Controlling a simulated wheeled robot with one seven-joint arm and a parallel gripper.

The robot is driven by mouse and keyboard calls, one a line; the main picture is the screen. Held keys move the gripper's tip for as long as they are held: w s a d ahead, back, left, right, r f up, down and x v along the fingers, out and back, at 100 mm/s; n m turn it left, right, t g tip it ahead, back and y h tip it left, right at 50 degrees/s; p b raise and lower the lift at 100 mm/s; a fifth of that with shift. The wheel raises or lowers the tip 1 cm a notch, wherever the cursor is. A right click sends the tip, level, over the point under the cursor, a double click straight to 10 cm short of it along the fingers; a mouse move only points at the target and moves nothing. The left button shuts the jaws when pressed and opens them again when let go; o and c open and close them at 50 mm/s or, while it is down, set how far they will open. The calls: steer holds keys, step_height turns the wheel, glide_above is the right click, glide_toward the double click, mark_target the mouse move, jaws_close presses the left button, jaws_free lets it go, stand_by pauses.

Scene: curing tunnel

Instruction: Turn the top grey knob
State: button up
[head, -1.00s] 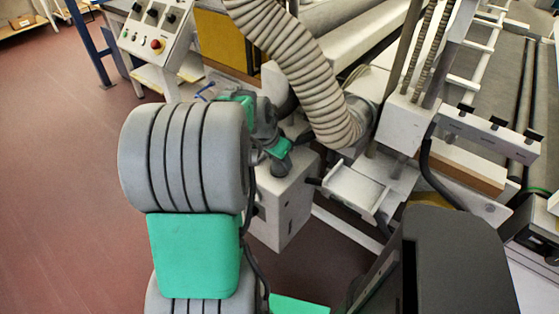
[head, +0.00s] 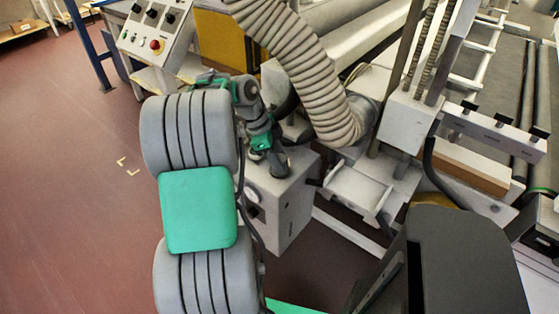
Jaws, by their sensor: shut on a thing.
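A light grey box (head: 290,205) stands low beside the machine, right of my arm. Small round controls sit on its left face: a grey knob (head: 251,194) and a darker one (head: 257,213) below it. My gripper (head: 256,157) is at the upper part of that face, below my green and dark grey wrist. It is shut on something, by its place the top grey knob. The fingertips are small and partly hidden by my arm, so the contact and the knob's angle do not show clearly.
A ribbed beige hose (head: 305,70) hangs down close to the right of my wrist. A sloped control panel (head: 155,25) with black knobs and a red button stands behind at upper left.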

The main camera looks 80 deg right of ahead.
steer(key=m+y, duration=0.1)
steer(key=m, duration=0.3)
steer(key=shift+m+y, duration=0.4)
steer(key=m, duration=0.2)
steer(key=m+y+p, duration=0.1)
steer(key=m, duration=0.1)
steer(key=shift+t+y, duration=0.3)
steer(key=o, duration=1.4)
steer(key=shift+c, duration=0.2)
steer(key=p+v, duration=0.7)
steer(key=shift+r, duration=0.35)
steer(key=shift+w+d, duration=0.1)
steer(key=shift+d, duration=0.05)
